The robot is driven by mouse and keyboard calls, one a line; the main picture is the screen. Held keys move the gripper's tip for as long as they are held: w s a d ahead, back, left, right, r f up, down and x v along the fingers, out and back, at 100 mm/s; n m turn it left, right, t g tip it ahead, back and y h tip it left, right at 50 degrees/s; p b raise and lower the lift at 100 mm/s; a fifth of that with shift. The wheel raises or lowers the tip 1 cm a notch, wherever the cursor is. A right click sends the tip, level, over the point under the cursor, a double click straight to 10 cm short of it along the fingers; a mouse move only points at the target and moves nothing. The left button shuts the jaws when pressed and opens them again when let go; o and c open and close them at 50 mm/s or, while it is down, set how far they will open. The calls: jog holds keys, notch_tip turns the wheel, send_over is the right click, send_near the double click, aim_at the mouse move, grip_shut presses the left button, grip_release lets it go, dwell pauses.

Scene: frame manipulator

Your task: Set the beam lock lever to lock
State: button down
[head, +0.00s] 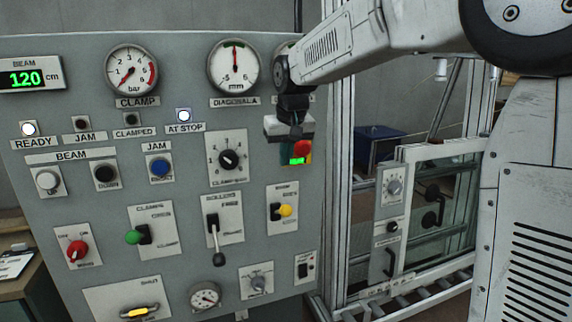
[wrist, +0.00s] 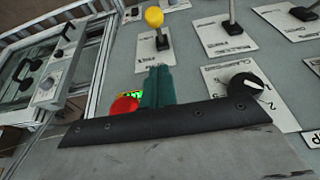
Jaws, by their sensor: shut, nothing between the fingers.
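No label that I can read says beam lock, so I cannot tell for certain which lever it is. A lever with a yellow knob (head: 285,210) stands on a white plate at the right of the panel; its small lettering is blurred. The same yellow knob (wrist: 154,16) shows at the top of the wrist view. My gripper (head: 296,132) is shut and empty, above and slightly right of that lever in the head view. Its teal fingers (wrist: 157,86) point toward the panel, apart from the yellow knob. They partly hide a small green display (wrist: 133,94).
A red button (head: 303,148) is close by my gripper. The rollers lever (head: 216,240), a lever with a green knob (head: 133,237) and the clamp dial (head: 229,160) are to the left. A metal frame (head: 340,190) stands right of the panel.

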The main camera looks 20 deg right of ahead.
send_over(282, 212)
jog(key=w+d, duration=0.2)
jog(key=w, duration=0.1)
jog(key=f, duration=0.7)
jog(key=shift+w+a+f, duration=0.15)
jog(key=shift+a, duration=0.1)
jog(key=shift+s+f, duration=0.3)
jog(key=shift+f, duration=0.25)
jog(key=shift+s+f, duration=0.25)
jog(key=shift+f, duration=0.25)
jog(key=shift+s+f, duration=0.35)
jog(key=shift+f, duration=0.4)
